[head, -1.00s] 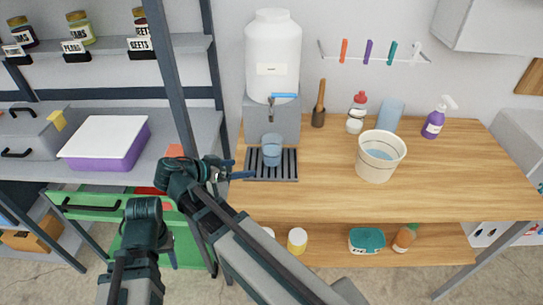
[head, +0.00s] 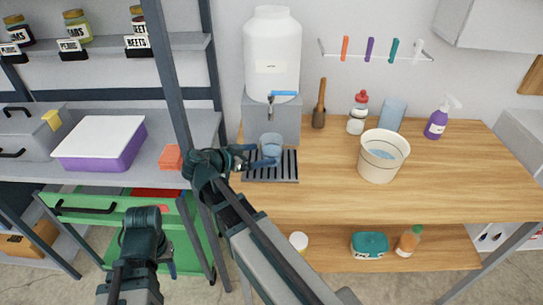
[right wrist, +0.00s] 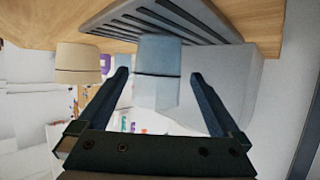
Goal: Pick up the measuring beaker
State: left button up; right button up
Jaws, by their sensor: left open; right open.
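The measuring beaker (head: 271,145) is a clear bluish cup standing upright on the slatted drip tray (head: 285,176), below the tap of the white dispenser. My right gripper (head: 257,155) is at its left side, open, with its fingers pointing at the beaker. In the right wrist view the beaker (right wrist: 158,60) appears between the two open fingertips (right wrist: 160,76); whether they touch it cannot be told. My left gripper (head: 169,266) is low at the left, in front of the green drawer, mostly hidden behind its own arm, open and away from the beaker.
The white dispenser (head: 272,58) stands on a grey block behind the tray. A cream bucket (head: 380,168), a purple spray bottle (head: 436,124) and a red-capped bottle (head: 358,116) stand to the right on the wooden counter (head: 320,195). A dark shelf post (head: 172,80) rises left of the dispenser.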

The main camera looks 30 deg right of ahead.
aim_at(263, 155)
jog(key=shift+d+f, duration=0.1)
jog(key=shift+d, duration=0.15)
jog(key=b+x, duration=0.1)
jog(key=x, duration=0.3)
jog(key=shift+s+f+b, duration=0.1)
jog(key=shift+b, duration=0.25)
jog(key=shift+d, duration=0.5)
jog(key=shift+c, duration=0.3)
jog(key=c, duration=1.4)
